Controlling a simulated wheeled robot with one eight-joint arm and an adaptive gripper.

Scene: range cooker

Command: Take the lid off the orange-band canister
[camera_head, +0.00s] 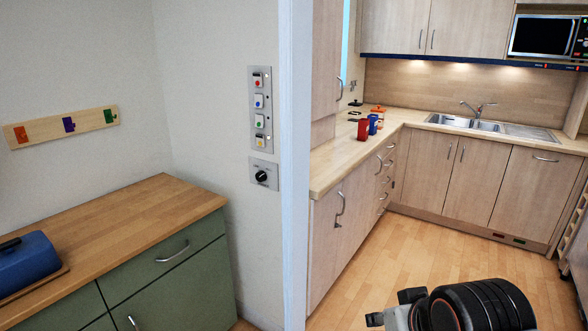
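No canister with a clear orange band can be made out from here. A small orange-red lidded vessel (378,110) stands at the back of the left-hand counter, too small to tell whether it is the canister. My arm's dark rounded end shows at the bottom edge. Small grey and black parts at its left seem to be my gripper (393,309), cut off by the frame edge. Its opening cannot be made out. It is over the floor, well away from the counter items.
A red mug (362,130) and a blue mug (373,124) stand on the wooden counter (336,164). A white wall edge (293,200) divides this from a green cabinet (180,285) bearing a blue lidded box (26,262). The kitchen floor (425,245) is clear.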

